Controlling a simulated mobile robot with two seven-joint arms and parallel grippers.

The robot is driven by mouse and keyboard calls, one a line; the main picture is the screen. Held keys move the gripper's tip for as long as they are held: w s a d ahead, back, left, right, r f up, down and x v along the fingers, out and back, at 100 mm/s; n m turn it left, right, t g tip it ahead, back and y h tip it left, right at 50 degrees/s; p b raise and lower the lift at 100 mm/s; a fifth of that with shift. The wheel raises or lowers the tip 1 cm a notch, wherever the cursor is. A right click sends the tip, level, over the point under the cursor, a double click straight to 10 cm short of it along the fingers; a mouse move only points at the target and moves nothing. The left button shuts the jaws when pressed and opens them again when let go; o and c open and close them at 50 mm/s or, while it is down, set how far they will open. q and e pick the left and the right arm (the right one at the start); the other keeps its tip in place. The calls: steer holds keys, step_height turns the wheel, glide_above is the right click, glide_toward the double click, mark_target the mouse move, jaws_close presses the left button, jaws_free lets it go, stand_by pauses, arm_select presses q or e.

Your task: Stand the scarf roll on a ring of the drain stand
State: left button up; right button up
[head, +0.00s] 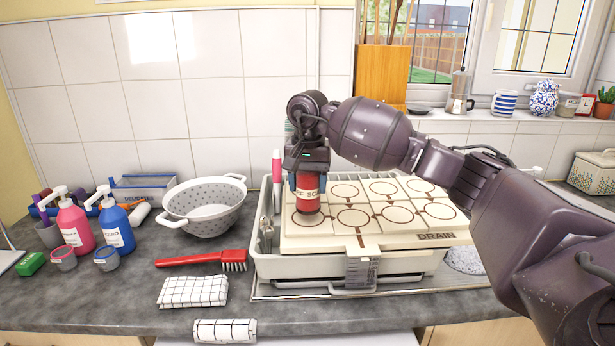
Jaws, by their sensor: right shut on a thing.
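The scarf roll (308,201) is a red upright cylinder with a pale label band. My right gripper (308,184) points down and is shut on its upper part. The drain stand (372,241) is a cream board with brown rings and the word DRAIN on its front edge. The roll's lower end is at the leftmost front ring (307,222), whose edge shows around it. I cannot tell whether it touches the board or hovers just above. The other visible rings look empty. My left gripper is not in view.
The stand sits over a pale dish rack (283,268). A pink-topped upright item (277,167) stands close left of the roll. A grey colander (205,205), a red brush (205,259) and a checked cloth (193,291) lie further left.

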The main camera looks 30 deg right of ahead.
steer(key=shift+f, duration=0.3)
steer(key=shift+f, duration=0.15)
stand_by(0.4)
steer(key=shift+f+b, duration=0.4)
steer(key=o, duration=1.1)
